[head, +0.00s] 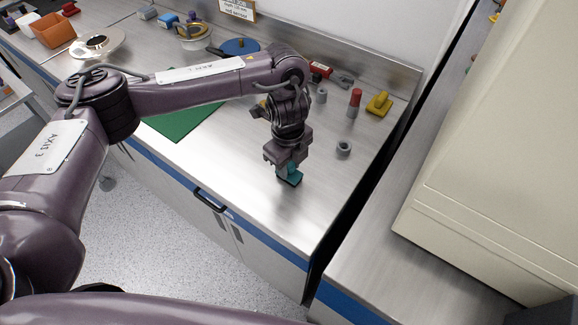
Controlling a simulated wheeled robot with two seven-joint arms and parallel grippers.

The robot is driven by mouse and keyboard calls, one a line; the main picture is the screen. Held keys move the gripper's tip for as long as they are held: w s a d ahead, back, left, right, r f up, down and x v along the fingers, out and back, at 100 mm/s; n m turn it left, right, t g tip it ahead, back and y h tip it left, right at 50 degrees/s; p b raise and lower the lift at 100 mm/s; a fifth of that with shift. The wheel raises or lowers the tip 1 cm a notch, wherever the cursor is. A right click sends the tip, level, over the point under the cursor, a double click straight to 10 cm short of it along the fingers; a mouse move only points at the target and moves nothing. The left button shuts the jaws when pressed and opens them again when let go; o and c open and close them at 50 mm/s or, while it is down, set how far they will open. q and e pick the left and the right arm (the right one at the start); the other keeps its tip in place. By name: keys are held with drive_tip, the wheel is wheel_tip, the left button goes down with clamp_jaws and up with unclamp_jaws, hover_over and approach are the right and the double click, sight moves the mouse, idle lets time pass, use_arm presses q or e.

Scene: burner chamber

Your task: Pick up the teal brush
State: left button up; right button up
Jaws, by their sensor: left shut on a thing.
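The teal brush (289,177) is at the front part of the steel counter (240,200), in the head view. My left gripper (287,165) points down from above and is shut on the brush's upper part. The gripper and wrist hide the top of the brush. I cannot tell whether the brush's underside touches the counter. My right gripper does not show.
A grey ring (344,147), a red-topped cylinder (354,102) and a yellow object (379,103) stand right of the gripper. A green mat (180,122) lies to the left. A large cream cabinet (500,150) fills the right. The counter's front corner is clear.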

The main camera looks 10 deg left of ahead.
use_arm(q)
wheel_tip(320, 180, up, 20)
idle(0.4)
drive_tip(key=shift+f, duration=0.1)
